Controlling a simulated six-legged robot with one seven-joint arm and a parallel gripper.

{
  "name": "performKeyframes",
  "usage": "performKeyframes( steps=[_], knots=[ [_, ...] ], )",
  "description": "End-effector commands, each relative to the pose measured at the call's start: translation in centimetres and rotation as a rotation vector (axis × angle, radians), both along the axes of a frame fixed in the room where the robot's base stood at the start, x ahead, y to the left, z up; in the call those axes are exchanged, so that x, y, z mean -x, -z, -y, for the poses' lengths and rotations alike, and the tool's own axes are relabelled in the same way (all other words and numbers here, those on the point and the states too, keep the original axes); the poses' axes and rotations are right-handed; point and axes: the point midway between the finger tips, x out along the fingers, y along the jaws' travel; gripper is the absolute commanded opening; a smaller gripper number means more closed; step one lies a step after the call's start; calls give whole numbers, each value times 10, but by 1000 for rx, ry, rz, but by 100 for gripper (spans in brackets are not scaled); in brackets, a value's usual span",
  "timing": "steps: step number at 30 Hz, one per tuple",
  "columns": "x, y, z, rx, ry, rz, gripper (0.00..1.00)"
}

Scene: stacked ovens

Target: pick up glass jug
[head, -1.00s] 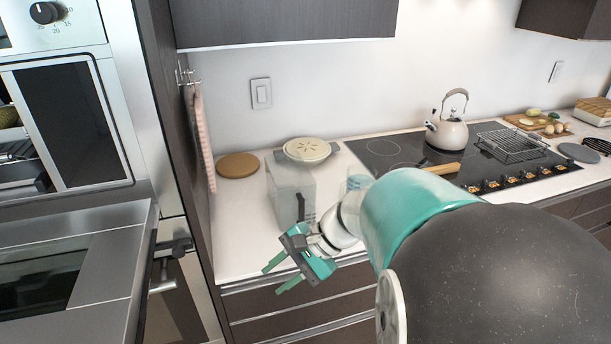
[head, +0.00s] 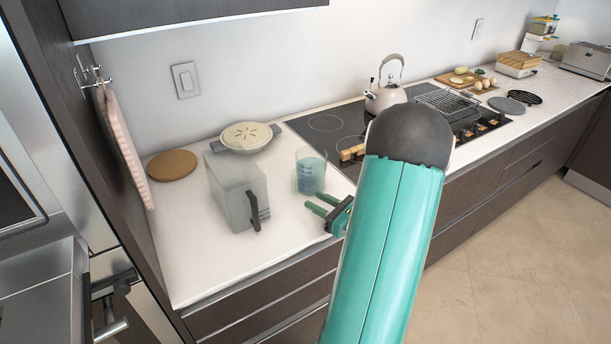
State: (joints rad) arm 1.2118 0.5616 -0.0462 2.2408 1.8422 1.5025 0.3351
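A clear round glass jug (head: 310,172) with a bluish lower part stands upright on the white counter. To its left stands a larger, boxy, frosted see-through container (head: 232,192) with a dark handle; I cannot tell for sure which of the two the task means. My gripper (head: 312,200) is open, with a gap between its green fingers and nothing in it. Its fingers point left, just in front of the round jug and right of the boxy container's handle. I cannot tell whether it touches either one. My arm hides part of the counter.
A lidded pot (head: 247,138) and a round wooden board (head: 172,165) stand behind the containers. A black hob (head: 325,133) with a kettle (head: 385,97) lies to the right. An upper cabinet hangs above. The counter's front left is clear.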

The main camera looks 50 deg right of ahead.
Motion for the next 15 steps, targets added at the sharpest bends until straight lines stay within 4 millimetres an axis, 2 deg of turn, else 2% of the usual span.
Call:
performKeyframes(
  steps=[6, 15],
  knots=[
    [-36, -1, -1, 1, -2, 0, 34],
    [-62, -1, -2, 1, -3, 0, 34]
  ],
)
